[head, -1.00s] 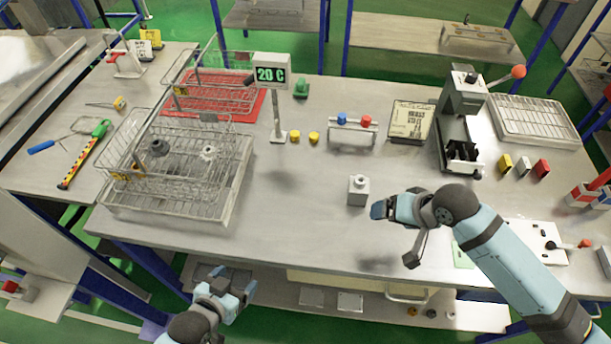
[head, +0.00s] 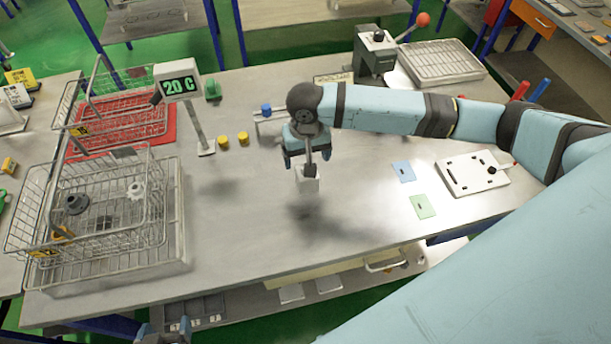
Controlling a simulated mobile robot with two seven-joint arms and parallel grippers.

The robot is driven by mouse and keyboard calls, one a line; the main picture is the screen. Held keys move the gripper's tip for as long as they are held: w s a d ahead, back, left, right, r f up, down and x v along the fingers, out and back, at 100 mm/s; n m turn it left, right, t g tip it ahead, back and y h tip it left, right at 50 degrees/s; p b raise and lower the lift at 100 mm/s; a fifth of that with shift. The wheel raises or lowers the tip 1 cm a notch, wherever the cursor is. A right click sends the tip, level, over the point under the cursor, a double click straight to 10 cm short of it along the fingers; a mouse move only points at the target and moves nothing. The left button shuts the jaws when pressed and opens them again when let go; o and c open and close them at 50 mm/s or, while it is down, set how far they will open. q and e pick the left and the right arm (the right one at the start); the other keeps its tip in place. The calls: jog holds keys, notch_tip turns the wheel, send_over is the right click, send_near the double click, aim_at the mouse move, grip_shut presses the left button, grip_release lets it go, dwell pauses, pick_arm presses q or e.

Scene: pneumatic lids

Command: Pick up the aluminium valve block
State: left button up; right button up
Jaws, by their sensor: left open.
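The aluminium valve block (head: 307,182) is a small pale grey cube near the middle of the bench. My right gripper (head: 306,158) points down directly over it, and a dark-ended rod on that wrist covers part of the block's top. I cannot tell whether its fingers touch the block or how far apart they are. My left gripper (head: 166,331) is open and only partly in view at the bottom edge, in front of the bench and well away from the block.
Wire baskets (head: 95,205) and a red mat (head: 150,135) lie on the left. A white plate (head: 470,173) and a green card (head: 422,206) lie to the right. The bench front is clear.

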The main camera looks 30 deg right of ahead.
jog(key=f, duration=0.4)
jog(key=f+p, duration=0.1)
jog(key=f, duration=0.1)
jog(key=shift+s+f, duration=0.2)
jog(key=shift+s, duration=0.1)
jog(key=shift+c, duration=0.2)
jog(key=shift+r, duration=0.1)
jog(key=c, duration=1.4)
jog(key=shift+o, duration=0.2)
